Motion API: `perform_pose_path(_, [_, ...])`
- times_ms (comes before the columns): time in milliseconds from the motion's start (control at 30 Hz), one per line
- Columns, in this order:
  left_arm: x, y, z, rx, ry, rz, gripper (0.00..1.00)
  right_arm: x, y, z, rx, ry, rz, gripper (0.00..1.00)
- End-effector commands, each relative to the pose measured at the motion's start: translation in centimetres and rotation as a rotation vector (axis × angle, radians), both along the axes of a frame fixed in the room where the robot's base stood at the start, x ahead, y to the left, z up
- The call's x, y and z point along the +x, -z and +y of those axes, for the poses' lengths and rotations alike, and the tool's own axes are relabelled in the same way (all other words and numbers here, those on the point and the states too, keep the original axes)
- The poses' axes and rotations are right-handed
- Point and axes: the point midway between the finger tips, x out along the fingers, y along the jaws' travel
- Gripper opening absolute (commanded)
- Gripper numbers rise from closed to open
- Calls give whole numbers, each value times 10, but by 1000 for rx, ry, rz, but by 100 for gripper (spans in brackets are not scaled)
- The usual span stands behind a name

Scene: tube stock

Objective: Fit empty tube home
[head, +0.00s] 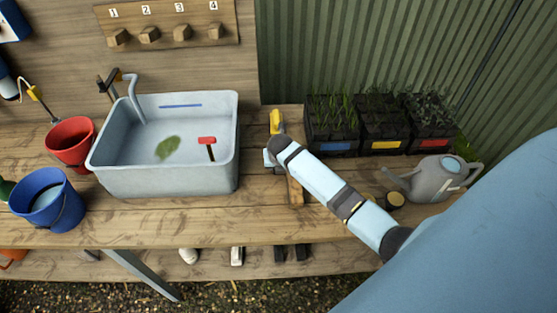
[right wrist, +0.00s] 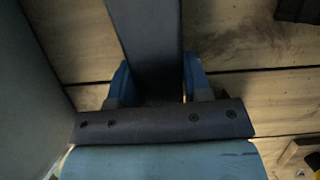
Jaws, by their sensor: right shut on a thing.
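My right gripper (head: 270,160) is low over the bench, just right of the sink. In the right wrist view, the blue fingers of the gripper (right wrist: 153,86) are shut on a long dark grey, straight-sided piece, which looks like the empty tube (right wrist: 148,35). Its far end runs out of the top of that view. In the head view I cannot make out the tube; my arm and gripper cover that spot. Three black crates of seedlings stand right of the gripper, with blue (head: 332,138), yellow (head: 382,138) and red (head: 432,138) labels. My left gripper is not in view.
The grey sink (head: 165,185) is close on the gripper's left. A yellow-topped object (head: 276,122) stands just behind the gripper. A wooden strip (head: 295,192) lies beneath the arm. A watering can (head: 437,180) stands right; red (head: 70,142) and blue (head: 47,200) buckets stand left.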

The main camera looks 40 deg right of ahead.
Motion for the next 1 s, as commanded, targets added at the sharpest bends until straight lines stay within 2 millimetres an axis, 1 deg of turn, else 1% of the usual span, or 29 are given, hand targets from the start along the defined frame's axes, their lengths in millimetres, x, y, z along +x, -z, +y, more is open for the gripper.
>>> perform_pose_path(33, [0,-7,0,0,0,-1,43,0,-2,0,-1,-1,-1,19])
perform_pose_path(133, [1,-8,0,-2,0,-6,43,0,2,0,0,0,-2,19])
perform_pose_path(400, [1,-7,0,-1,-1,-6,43,0,5,0,0,0,-1,19])
perform_pose_path(433, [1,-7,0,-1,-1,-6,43,0,5,0,0,0,-1,47])
perform_pose_path(533, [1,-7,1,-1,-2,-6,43,0,5,0,1,1,-2,70])
perform_pose_path(833, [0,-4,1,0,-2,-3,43,0,6,0,0,1,-2,70])
perform_pose_path(933, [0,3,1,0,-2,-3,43,1,8,1,1,0,-4,70])
perform_pose_path(1000, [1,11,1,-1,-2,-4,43,1,11,1,2,2,-5,70])
